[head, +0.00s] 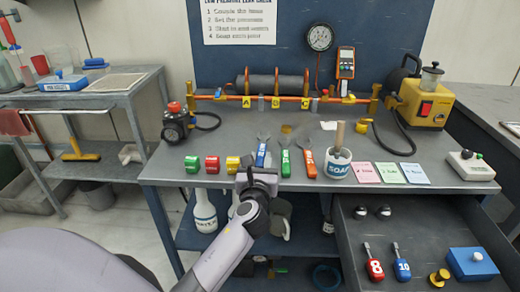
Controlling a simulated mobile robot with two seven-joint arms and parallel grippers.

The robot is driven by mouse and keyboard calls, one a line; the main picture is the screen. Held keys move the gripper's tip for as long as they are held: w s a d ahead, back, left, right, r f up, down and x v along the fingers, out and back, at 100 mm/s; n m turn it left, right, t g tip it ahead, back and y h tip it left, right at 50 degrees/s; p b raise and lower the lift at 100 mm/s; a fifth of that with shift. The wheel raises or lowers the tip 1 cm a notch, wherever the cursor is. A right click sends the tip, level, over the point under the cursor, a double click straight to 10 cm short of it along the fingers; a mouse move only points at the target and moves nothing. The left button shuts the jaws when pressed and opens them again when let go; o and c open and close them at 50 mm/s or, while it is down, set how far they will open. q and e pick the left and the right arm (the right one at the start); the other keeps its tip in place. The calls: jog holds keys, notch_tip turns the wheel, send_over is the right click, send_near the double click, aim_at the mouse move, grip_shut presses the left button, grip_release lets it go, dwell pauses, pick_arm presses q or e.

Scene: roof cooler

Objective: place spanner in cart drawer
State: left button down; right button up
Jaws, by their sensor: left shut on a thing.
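Three spanners lie on the grey cart top: a blue-handled one (261,154), a green-handled one (285,162) and an orange-handled one (310,163). My left gripper (258,171) is at the front edge of the top, shut on the lower end of the blue-handled spanner. The gripper hides that end, and I cannot tell whether the spanner is lifted. The cart drawer (365,255) is open at the lower right. It holds a red tool marked 8 (375,268) and a blue one marked 10 (401,267). My right gripper is not in view.
Red (212,164), green (192,164) and yellow (233,165) fittings stand left of the gripper. A white SOAP pot (339,163) and coloured cards (387,173) lie to the right. The drawer also holds a blue box (472,264), knobs and a brass piece (439,277); its middle has bare floor.

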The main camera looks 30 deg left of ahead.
pick_arm(q)
jog(key=shift+f, duration=0.75)
jog(key=shift+f, duration=0.15)
jog(key=c, duration=0.8)
grip_release()
jog(key=shift+c, duration=0.2)
